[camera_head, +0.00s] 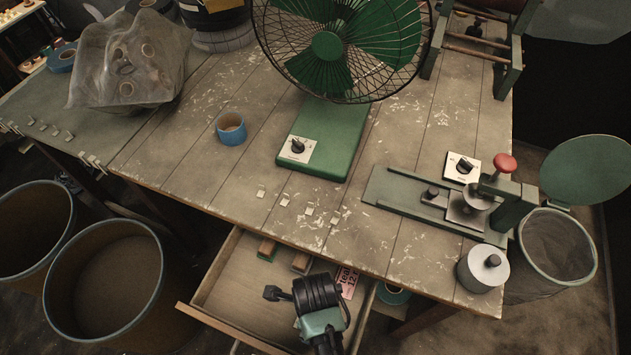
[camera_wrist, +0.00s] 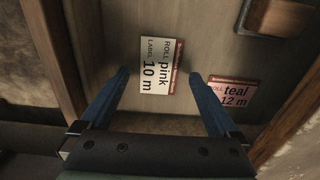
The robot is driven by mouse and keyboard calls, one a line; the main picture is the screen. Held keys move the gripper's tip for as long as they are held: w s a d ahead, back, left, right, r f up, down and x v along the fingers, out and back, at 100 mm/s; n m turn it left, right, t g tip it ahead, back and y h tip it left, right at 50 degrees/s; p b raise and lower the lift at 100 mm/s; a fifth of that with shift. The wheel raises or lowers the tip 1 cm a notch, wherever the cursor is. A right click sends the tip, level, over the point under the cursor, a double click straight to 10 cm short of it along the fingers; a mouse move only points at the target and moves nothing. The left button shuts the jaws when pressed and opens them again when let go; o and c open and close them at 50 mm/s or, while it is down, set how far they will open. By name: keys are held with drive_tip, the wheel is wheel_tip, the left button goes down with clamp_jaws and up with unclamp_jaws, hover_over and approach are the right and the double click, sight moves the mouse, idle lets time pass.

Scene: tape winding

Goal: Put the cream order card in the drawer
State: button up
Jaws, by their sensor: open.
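The drawer (camera_head: 222,292) under the table is pulled open. The cream order card (camera_wrist: 157,62), with a red edge stripe and the words "pink" and "10 m", appears to lie flat on the drawer floor in the wrist view. My gripper (camera_wrist: 159,76) is open above the drawer, its two blue fingers spread on either side of the card's near part. No finger is seen closed on the card. In the head view my gripper hides much of the drawer's right part.
A pink card (camera_wrist: 233,94) reading "teal" and "12 m" lies in the drawer to the right. A green fan (camera_head: 325,140) and blue tape roll (camera_head: 231,129) stand on the table.

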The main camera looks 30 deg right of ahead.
wheel_tip(320, 180, up, 11)
drive_tip(key=p, duration=0.2)
drive_tip(key=w+r+n+t+h, duration=0.1)
drive_tip(key=w+r+n+t, duration=0.7)
drive_tip(key=w+r, duration=0.8)
drive_tip(key=w+a+r+n+t, duration=0.1)
drive_tip(key=w+r+n+t, duration=0.25)
drive_tip(key=r, duration=0.35)
drive_tip(key=w+a+r+n+t, duration=0.1)
drive_tip(key=w+r+n+t, duration=0.1)
drive_tip(key=w+r, duration=0.35)
drive_tip(key=s+a+r+n+t, duration=0.2)
drive_tip(key=r+n+t, duration=0.2)
drive_tip(key=r, duration=0.9)
drive_tip(key=s+a+r+n+t, duration=0.2)
drive_tip(key=r+n+t, duration=0.2)
drive_tip(key=r, duration=0.8)
drive_tip(key=s+a+r+n+t, duration=0.1)
drive_tip(key=s+r+n+t, duration=0.2)
drive_tip(key=s+r, duration=0.2)
drive_tip(key=s+a+r+n+t+y, duration=0.1)
drive_tip(key=s+a+r+n+t, duration=0.1)
drive_tip(key=r, duration=0.8)
drive_tip(key=s+n+t, duration=0.1)
drive_tip(key=s+n, duration=0.1)
drive_tip(key=shift+s, duration=0.4)
drive_tip(key=shift+a, duration=0.1)
